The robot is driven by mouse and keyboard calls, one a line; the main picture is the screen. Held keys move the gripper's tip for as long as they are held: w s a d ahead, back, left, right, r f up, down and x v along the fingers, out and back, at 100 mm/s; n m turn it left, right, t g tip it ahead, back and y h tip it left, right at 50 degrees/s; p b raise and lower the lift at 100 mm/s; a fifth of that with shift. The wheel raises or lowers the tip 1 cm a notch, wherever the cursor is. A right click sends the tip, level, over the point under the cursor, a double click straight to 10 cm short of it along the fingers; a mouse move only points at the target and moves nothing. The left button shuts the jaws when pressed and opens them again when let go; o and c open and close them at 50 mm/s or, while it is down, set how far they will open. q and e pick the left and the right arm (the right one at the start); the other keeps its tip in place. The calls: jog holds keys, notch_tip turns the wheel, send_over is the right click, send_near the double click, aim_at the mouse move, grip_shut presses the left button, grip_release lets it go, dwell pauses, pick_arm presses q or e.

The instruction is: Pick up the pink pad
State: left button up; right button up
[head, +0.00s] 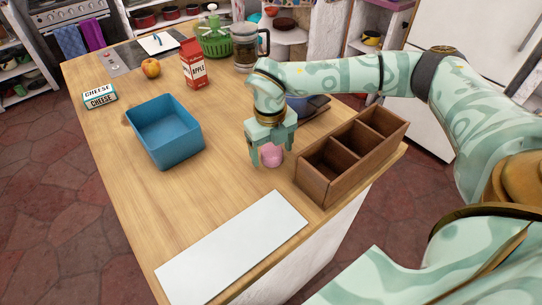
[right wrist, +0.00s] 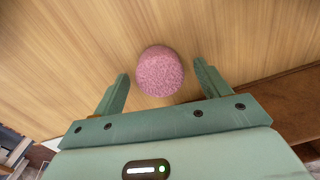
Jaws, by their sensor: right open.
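The pink pad (head: 271,155) is on the wooden counter, left of the brown box. In the right wrist view it is a round, rough pink disc (right wrist: 160,71) between and slightly beyond the two fingertips. My right gripper (head: 267,163) is over the pad, pointing down, with its fingers apart on either side. In the right wrist view the open fingers (right wrist: 157,80) show a gap on both sides of the pad. The head view does not show clearly how high the fingertips are above the counter. My left gripper is not in view.
A brown wooden box with compartments (head: 318,190) stands close to the right of the gripper. A blue bin (head: 168,148) is to the left, a white board (head: 232,248) in front. Counter between bin and gripper is clear.

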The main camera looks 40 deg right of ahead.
jog(key=shift+f, duration=0.55)
jog(key=c, duration=1.1)
jog(key=shift+r, duration=0.1)
jog(key=shift+r, duration=0.65)
jog(key=w+a+r+p, duration=0.1)
jog(key=w+a+r, duration=0.1)
jog(key=a+r, duration=0.2)
jog(key=w+a+r, duration=0.2)
jog(key=a+r, duration=0.1)
jog(key=a, duration=0.1)
jog(key=w+a+r+p, duration=0.1)
jog(key=w+a+r, duration=0.1)
jog(key=a+r, duration=0.2)
jog(key=shift+a+r+p, duration=0.35)
